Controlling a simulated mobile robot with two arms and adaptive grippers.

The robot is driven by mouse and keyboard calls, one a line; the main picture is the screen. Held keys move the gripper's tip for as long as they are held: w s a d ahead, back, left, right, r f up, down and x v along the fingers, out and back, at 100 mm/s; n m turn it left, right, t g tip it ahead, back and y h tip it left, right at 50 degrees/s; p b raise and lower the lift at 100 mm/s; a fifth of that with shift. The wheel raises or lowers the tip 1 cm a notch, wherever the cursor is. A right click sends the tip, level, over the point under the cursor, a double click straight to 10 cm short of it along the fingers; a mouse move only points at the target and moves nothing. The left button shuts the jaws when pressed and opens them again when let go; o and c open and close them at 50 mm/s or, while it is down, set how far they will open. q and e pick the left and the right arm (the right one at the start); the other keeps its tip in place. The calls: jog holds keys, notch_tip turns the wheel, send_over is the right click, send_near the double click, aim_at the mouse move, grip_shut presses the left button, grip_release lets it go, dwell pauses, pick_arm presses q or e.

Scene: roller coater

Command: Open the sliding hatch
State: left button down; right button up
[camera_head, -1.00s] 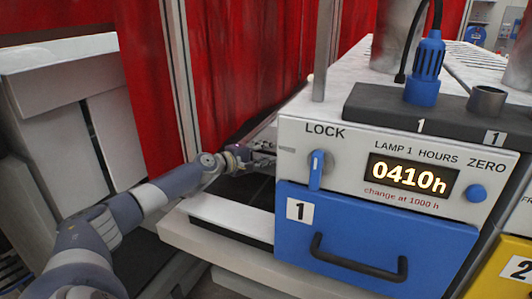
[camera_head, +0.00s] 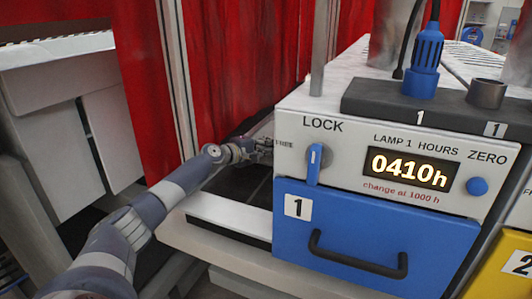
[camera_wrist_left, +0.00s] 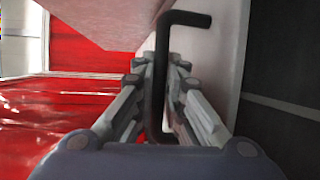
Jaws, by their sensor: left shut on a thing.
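My left gripper (camera_head: 262,149) is at the left side of the lamp machine, beside the LOCK panel and above a dark belt. In the left wrist view its fingers (camera_wrist_left: 165,100) are closed around a black bar handle (camera_wrist_left: 163,70). The handle's upper end bends to the right, in front of a pale panel (camera_wrist_left: 222,60). I cannot tell from the head view where the hatch's edges are, as the gripper and the machine's corner hide the handle there. My right gripper is not in view.
The machine's front has a blue drawer (camera_head: 370,235) with a black handle, a blue lock knob (camera_head: 314,163) and a lit display (camera_head: 409,172). A red curtain (camera_head: 235,80) hangs behind my left arm. A white ledge (camera_head: 225,210) lies below the gripper.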

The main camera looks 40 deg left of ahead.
pick_arm(q)
jog(key=w+b, duration=0.1)
jog(key=w+a+b, duration=0.1)
jog(key=shift+w+a, duration=0.2)
jog(key=shift+w, duration=0.1)
jog(key=shift+w+a+b, duration=0.15)
jog(key=shift+w+b, duration=0.85)
jog(key=c, duration=1.7)
grip_release()
jog(key=shift+o, duration=0.2)
